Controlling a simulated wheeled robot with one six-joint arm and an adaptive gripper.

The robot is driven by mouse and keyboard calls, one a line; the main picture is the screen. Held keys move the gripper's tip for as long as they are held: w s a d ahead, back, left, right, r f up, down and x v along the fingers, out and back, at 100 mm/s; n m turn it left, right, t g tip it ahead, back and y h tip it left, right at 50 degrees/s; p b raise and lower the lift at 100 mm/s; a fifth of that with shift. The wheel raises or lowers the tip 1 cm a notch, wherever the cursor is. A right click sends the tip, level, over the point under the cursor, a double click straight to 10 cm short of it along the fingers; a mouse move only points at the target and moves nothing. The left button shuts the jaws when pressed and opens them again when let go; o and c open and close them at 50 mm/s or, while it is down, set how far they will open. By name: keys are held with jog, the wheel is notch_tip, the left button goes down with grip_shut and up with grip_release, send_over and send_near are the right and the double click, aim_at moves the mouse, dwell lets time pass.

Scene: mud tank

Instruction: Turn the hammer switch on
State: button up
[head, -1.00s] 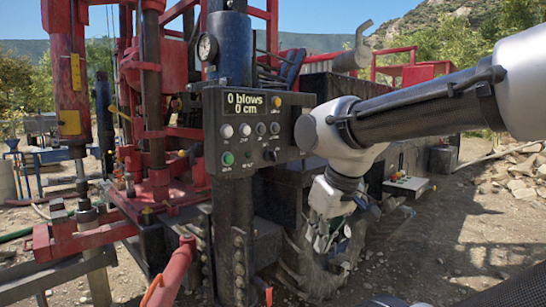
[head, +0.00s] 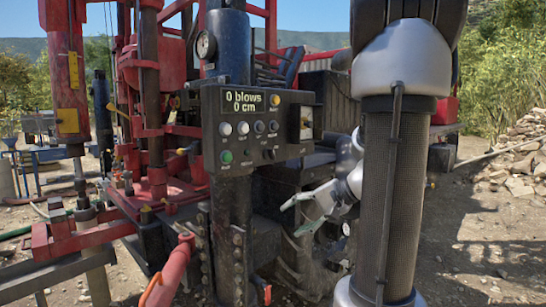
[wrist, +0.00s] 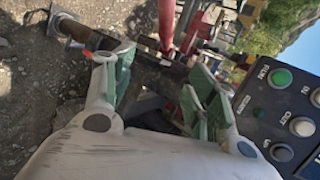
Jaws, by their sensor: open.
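The dark control panel (head: 244,110) is fixed to a black post, with a display reading "0 blows 0 cm". It has a row of pale and grey knobs, a green button (head: 226,157) at lower left and a small black switch (head: 268,154) at lower right. The labels are too small for me to tell which is the hammer switch. My gripper (head: 294,216) is open and empty, below and right of the panel, pointing left. In the wrist view, my gripper's spread fingers (wrist: 160,72) show with the panel's green button (wrist: 281,77) to their right, apart from them.
A red drilling rig (head: 160,170) with mast and pipes stands at left. A red pipe handle (head: 168,272) juts out in front of the post. A rock pile (head: 520,150) lies at far right. Gravel ground at right is open.

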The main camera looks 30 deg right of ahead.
jog(key=w+d+r+m+t, duration=0.1)
jog(key=w+d+r+t, duration=0.35)
jog(key=w+r, duration=0.35)
jog(key=n+t+h, duration=0.2)
jog(key=t, duration=0.2)
send_near(274, 155)
jog(key=d+x, duration=0.1)
jog(key=x, duration=0.7)
jog(key=a+x, duration=0.1)
jog(key=x, duration=0.1)
jog(key=shift+w+a, duration=0.1)
jog(key=shift+w, duration=0.05)
jog(key=c, duration=1)
